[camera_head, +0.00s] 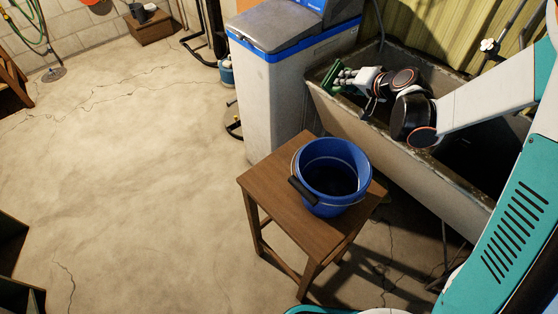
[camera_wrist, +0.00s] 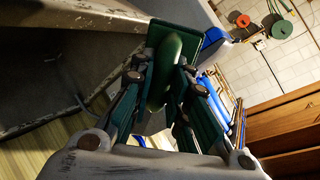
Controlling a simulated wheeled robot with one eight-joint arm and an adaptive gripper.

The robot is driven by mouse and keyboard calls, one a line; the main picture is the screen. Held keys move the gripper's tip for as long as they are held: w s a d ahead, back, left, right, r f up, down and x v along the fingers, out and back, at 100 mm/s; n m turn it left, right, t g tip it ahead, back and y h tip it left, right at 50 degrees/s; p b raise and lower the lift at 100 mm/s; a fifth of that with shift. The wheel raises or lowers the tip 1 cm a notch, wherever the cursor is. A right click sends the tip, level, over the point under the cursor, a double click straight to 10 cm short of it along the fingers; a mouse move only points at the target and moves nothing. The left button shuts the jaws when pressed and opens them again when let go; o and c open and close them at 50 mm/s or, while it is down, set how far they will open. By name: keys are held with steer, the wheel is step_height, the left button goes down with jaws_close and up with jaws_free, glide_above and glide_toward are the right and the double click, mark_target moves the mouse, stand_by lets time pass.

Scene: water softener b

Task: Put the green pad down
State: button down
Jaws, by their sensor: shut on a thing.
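The green pad (camera_head: 331,76) is at the end of my gripper (camera_head: 345,78), over the near-left rim area of the concrete sink (camera_head: 318,97). In the wrist view, the pad (camera_wrist: 183,32) shows as a dark green plate with a rounded green part between the fingers. My gripper (camera_wrist: 160,85) is shut on it there. The pad looks held tilted. I cannot tell whether its lower edge touches the sink rim.
The water softener (camera_head: 280,85) stands left of the sink. A wooden stool (camera_head: 262,190) in front bears a blue bucket (camera_head: 333,205). Open floor (camera_head: 130,160) lies to the left. A wooden box (camera_head: 150,30) sits at the back wall.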

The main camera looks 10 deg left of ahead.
mark_target(327, 85)
steer(key=a+n+g, duration=0.2)
steer(key=s+a+n+g+p, duration=0.1)
steer(key=a+n+g, duration=0.1)
steer(key=n, duration=0.1)
steer(key=s+a+n+g+y+p, duration=0.1)
steer(key=n+g, duration=0.2)
steer(key=shift+a+f, duration=0.2)
steer(key=shift+a, duration=0.2)
steer(key=s+a+r+n+h+p, duration=0.2)
steer(key=s+a+n, duration=0.4)
steer(key=n, duration=0.6)
steer(key=s+a+r+n+g+h+p, duration=0.1)
steer(key=s+a+n+h+p, duration=0.2)
steer(key=n, duration=0.9)
steer(key=s+a, duration=0.3)
steer(key=s, duration=0.2)
steer(key=shift+r+g+p, duration=0.3)
steer(key=shift+r+p, duration=0.05)
